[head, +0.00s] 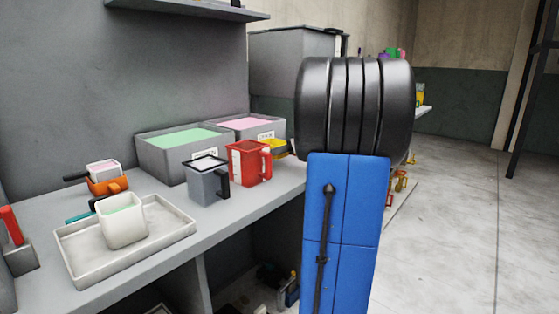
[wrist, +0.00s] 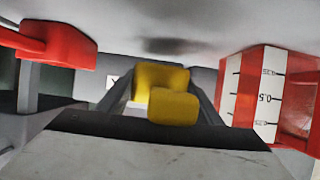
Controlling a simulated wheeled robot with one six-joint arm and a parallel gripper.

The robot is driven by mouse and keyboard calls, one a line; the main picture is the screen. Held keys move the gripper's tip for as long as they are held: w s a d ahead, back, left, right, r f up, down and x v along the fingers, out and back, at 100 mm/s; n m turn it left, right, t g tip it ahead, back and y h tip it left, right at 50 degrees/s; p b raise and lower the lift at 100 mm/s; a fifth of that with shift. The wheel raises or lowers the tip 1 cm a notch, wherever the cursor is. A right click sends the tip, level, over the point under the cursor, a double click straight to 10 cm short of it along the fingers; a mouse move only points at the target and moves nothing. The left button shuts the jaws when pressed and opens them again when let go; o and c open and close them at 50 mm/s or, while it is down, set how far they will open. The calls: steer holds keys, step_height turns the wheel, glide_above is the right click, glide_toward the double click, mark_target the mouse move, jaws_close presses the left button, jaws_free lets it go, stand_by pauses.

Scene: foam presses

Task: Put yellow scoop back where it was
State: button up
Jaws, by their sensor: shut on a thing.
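The yellow scoop (wrist: 165,80) is between the jaws of my gripper (wrist: 162,92) in the wrist view, and the jaws are shut on it. In the head view a small part of the yellow scoop (head: 276,148) shows just right of the red jug (head: 247,163), near the pink bin. My blue and black arm hides the gripper in the head view. I cannot tell whether the scoop touches the counter.
The red jug also stands close at the right in the wrist view (wrist: 262,95), its scale upside down. A grey jug (head: 207,183), a green-filled bin (head: 172,168) and a pink-filled bin (head: 232,127) share the counter. A tray (head: 165,243) holds a white cup. Another red object (wrist: 60,42) is at upper left.

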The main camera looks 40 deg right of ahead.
mark_target(284, 157)
steer(key=shift+f, duration=1.75)
steer(key=shift+f, duration=0.15)
steer(key=o, duration=1.8)
steer(key=shift+c, duration=0.2)
steer(key=shift+s+r, duration=0.1)
steer(key=shift+r, duration=0.1)
steer(key=v, duration=1.2)
